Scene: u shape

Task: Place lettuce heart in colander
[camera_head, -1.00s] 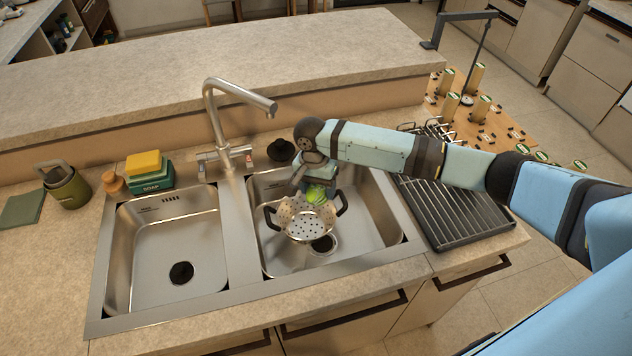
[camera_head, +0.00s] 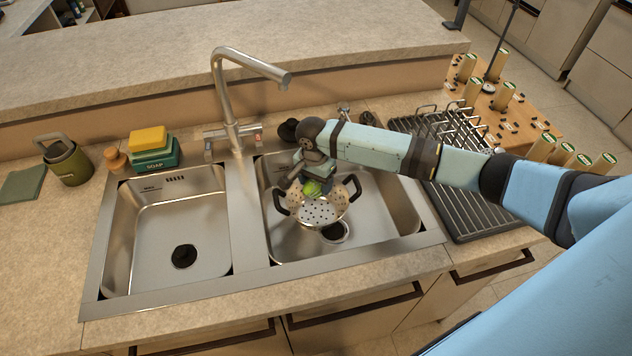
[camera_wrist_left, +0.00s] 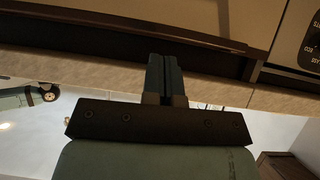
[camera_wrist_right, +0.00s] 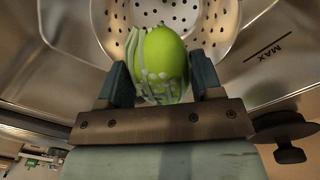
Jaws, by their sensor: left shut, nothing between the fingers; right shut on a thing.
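The lettuce heart (camera_wrist_right: 163,62) is a bright green oval with pale white ribs. It also shows in the head view (camera_head: 312,188), partly hidden by my gripper. My right gripper (camera_wrist_right: 163,80) is shut on it, one finger on each side. The colander (camera_head: 319,212) is a perforated metal bowl with two black handles in the right sink basin. The lettuce heart is over the colander's back part; I cannot tell whether it touches the bowl. In the left wrist view my left gripper (camera_wrist_left: 164,75) is shut and empty, away from the sink.
The faucet (camera_head: 245,75) stands behind the basins. The left basin (camera_head: 150,235) is empty. A drying rack (camera_head: 470,200) is to the right. Soap and sponges (camera_head: 153,150) and a green pot (camera_head: 68,165) stand to the left.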

